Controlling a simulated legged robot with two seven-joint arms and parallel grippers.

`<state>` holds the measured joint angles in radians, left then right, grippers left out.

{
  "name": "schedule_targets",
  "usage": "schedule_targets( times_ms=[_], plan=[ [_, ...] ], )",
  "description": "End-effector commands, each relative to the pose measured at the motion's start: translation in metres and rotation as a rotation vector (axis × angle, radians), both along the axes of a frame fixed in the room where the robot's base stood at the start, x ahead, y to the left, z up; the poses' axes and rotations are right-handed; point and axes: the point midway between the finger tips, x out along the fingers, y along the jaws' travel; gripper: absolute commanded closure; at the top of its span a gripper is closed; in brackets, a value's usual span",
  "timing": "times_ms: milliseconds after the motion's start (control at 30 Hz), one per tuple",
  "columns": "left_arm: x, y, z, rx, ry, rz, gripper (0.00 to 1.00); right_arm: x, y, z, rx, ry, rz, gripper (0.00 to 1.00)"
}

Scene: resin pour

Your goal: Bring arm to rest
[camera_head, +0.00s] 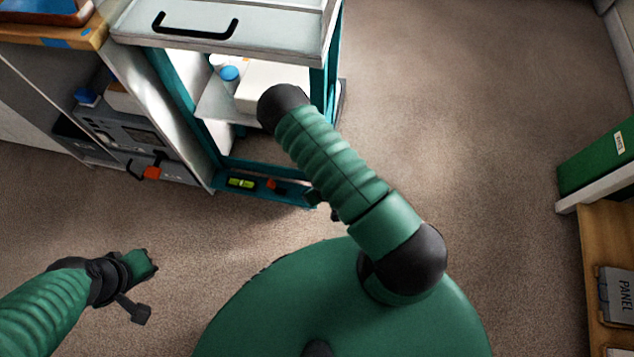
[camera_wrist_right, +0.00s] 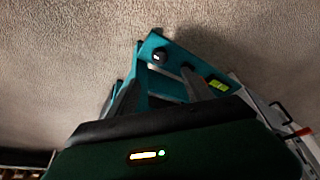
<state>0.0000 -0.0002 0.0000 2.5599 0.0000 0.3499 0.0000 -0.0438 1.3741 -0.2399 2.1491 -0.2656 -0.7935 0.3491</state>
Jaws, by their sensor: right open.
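My right arm (camera_head: 335,165) reaches up and left across the middle of the head view, and its gripper is hidden there. In the right wrist view two grey fingers of my right gripper (camera_wrist_right: 160,92) show apart, with nothing seen between them, over part of the teal-framed cart. My left gripper (camera_head: 137,308) hangs over the carpet at the lower left of the head view. Its fingers are too small and turned away to tell open from shut. I see no object held in it.
The teal-framed cart (camera_head: 180,95) stands at the upper left, with a blue-capped container (camera_head: 229,76) inside and a yellow-green level (camera_head: 241,183) on its low shelf. A grey cabinet (camera_head: 125,132) stands beside it. Wooden shelving (camera_head: 602,235) is at right. Open carpet lies between.

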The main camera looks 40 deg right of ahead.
Motion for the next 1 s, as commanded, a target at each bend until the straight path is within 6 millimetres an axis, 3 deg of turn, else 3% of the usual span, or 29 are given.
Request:
schedule_targets(
  times_ms=[33,133,667,767,900,1000],
  plan=[
    [0.0,0.0,0.007,0.0,0.0,0.0,1.0,-0.003,0.0,0.011,0.0,0.0,-0.001,0.41],
    [0.0,0.0,0.01,0.0,0.0,0.0,1.0,-0.007,0.001,0.018,0.0,0.001,0.0,0.41],
    [0.0,0.0,0.009,0.0,0.001,0.0,1.0,-0.005,0.001,0.022,-0.002,-0.001,-0.001,0.41],
    [0.0,0.0,0.009,0.0,0.0,0.0,1.0,0.011,0.004,0.046,-0.011,-0.002,-0.01,0.41],
    [0.0,0.0,0.009,0.0,0.001,0.0,1.0,0.039,0.014,0.119,-0.028,0.019,-0.027,0.41],
    [0.0,0.0,0.009,0.0,0.0,0.0,1.0,0.042,0.027,0.179,-0.026,0.048,-0.025,0.41]
  ],
)
